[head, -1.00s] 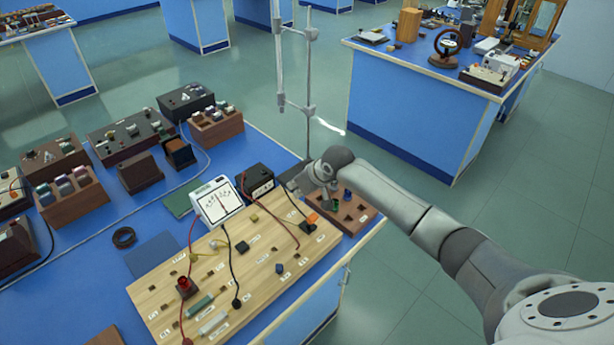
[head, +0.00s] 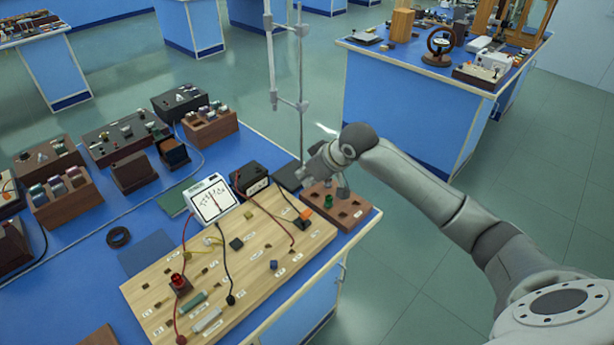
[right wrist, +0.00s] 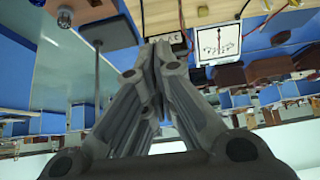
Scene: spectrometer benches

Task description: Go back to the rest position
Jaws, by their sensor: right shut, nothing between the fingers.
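My right gripper (head: 306,178) is shut and empty, held above the bench's back right corner, beside the brown block with holes (head: 352,214). Its closed fingers also show in the right wrist view (right wrist: 160,52). A green plug (head: 328,202) and a silver piece (head: 343,190) stand on the block; the silver piece shows in the wrist view (right wrist: 64,17) too. My left gripper is not in view.
A wooden circuit board (head: 255,290) with wires and a white meter (head: 210,198) lies left of the block. A metal stand (head: 301,95) rises behind the gripper. Several dark boxes fill the bench's left side. Open floor (head: 420,270) lies to the right.

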